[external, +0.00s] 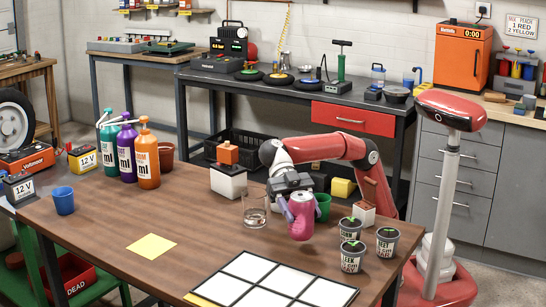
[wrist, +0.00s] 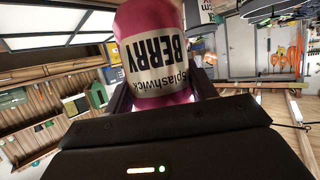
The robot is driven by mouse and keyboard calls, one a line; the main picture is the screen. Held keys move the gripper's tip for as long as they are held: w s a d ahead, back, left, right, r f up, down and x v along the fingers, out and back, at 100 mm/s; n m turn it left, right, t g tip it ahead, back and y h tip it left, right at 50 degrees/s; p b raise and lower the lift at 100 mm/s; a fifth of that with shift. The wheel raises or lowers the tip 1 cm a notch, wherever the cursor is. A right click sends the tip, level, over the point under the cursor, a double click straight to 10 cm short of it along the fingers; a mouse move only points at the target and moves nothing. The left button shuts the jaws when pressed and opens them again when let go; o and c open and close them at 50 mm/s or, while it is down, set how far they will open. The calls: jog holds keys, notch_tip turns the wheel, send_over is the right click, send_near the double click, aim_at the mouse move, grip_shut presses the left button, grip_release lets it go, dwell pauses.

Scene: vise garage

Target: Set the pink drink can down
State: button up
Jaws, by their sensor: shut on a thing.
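The pink drink can (external: 301,222) is in my gripper (external: 297,198), over the right half of the brown wooden table (external: 190,222). In the wrist view the can (wrist: 165,55) fills the top middle, with a white label reading "Splashwick BERRY". My gripper (wrist: 162,98) is shut on it, a dark finger on each side. The gripper hides part of the can in the external view.
A clear glass (external: 255,209) stands just left of the can and a green cup (external: 322,206) just behind it. Several potted seedlings (external: 352,256) stand to the right. A white grid board (external: 275,281) lies in front. Table around the yellow sheet (external: 152,247) is clear.

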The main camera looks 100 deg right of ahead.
aim_at(306, 237)
jog(key=shift+f+b, duration=0.3)
jog(key=shift+f, duration=1.8)
jog(key=shift+f, duration=0.2)
jog(key=o, duration=1)
jog(key=shift+c, duration=0.2)
jog(key=shift+r, duration=0.15)
